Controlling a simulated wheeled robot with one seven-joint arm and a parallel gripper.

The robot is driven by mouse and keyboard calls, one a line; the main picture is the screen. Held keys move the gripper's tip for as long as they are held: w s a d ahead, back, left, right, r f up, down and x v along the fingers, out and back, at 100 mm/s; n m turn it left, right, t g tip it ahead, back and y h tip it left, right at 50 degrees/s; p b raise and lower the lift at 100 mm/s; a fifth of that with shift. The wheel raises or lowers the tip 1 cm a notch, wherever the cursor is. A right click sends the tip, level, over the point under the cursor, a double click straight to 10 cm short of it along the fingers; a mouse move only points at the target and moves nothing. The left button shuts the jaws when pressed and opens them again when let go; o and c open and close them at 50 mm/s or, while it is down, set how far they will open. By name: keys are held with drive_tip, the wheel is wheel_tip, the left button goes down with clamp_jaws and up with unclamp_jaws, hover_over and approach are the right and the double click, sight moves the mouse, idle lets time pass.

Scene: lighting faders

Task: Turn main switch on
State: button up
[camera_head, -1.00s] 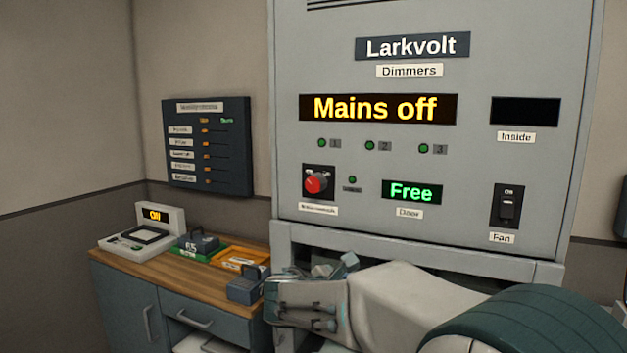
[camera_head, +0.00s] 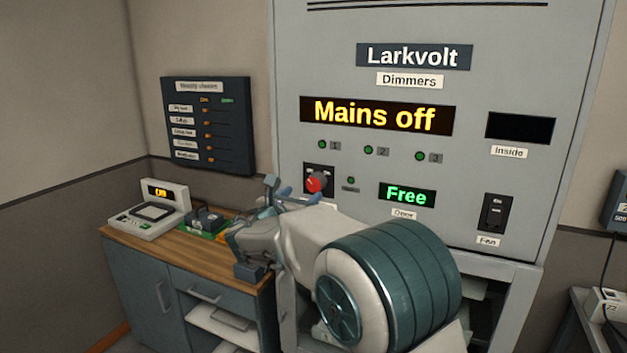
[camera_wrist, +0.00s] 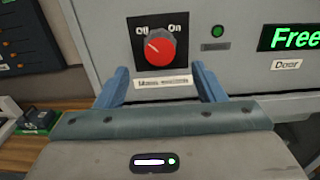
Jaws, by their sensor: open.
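The main switch is a red rotary knob (camera_head: 314,182) on a black plate at the lower left of the grey dimmer cabinet (camera_head: 470,60). In the wrist view the red knob (camera_wrist: 160,48) sits below the words "Off" and "On", and its pale mark points up-left toward "Off". The display (camera_head: 377,115) reads "Mains off". My gripper (camera_head: 290,190) is just in front of and below the knob. In the wrist view its two blue fingers (camera_wrist: 160,80) are spread apart, below the knob on either side, with nothing between them. The knob's label is partly readable.
A green "Free" door display (camera_head: 406,195) and a fan switch (camera_head: 495,212) are right of the knob. A wooden-topped cabinet (camera_head: 170,262) with small devices stands at left. A dark panel with sliders (camera_head: 208,125) hangs on the wall.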

sight(313, 185)
drive_tip(key=p+x, duration=0.2)
drive_tip(key=x, duration=0.5)
drive_tip(key=shift+w, duration=0.15)
drive_tip(key=shift+d+f, duration=0.1)
drive_tip(key=c, duration=1)
